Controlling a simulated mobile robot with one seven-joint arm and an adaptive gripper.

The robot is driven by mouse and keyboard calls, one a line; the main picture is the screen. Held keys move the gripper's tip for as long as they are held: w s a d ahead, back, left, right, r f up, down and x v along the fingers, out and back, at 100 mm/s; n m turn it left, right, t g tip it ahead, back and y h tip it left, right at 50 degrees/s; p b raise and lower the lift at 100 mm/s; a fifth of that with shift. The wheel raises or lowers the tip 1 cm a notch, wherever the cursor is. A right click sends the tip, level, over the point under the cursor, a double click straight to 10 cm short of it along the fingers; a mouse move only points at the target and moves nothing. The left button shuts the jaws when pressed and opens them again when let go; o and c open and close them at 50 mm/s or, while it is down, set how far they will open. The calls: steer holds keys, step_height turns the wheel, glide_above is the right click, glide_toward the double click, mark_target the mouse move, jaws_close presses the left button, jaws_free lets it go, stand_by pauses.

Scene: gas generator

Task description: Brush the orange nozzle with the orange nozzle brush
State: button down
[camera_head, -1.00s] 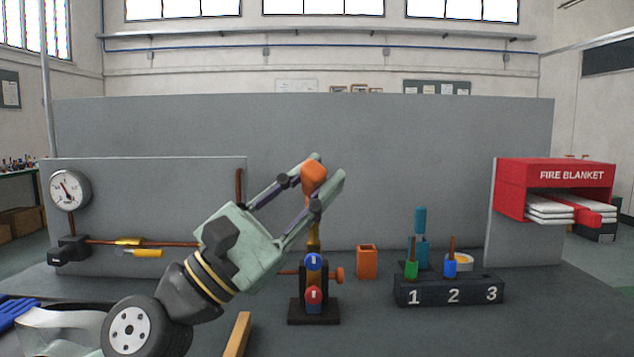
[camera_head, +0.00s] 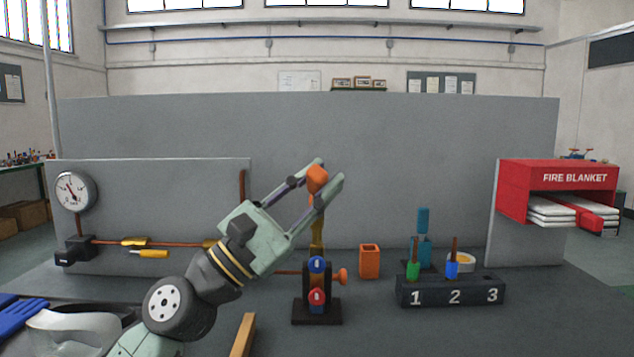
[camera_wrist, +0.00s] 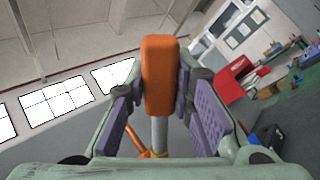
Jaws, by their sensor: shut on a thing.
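My gripper (camera_head: 325,173) is shut on the orange nozzle brush (camera_head: 317,181), its fingers on both sides of the orange handle. In the wrist view, the handle (camera_wrist: 160,75) sits between the purple finger pads, with a grey shaft running down from it. The brush is above a dark valve stand (camera_head: 317,322) with blue and red knobs. A yellow-orange upright piece (camera_head: 317,235) rises from the stand below the brush; I cannot tell clearly whether it is the orange nozzle. The brush's lower end is hard to make out, so contact is unclear.
An orange open-topped holder (camera_head: 369,265) stands right of the stand. Further right are a numbered rack (camera_head: 450,293) with green and blue pieces, and a teal brush (camera_head: 423,222) behind it. A red fire blanket box (camera_head: 555,170) is at far right, a gauge (camera_head: 74,191) at left.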

steer(key=shift+w, duration=0.7)
stand_by(0.4)
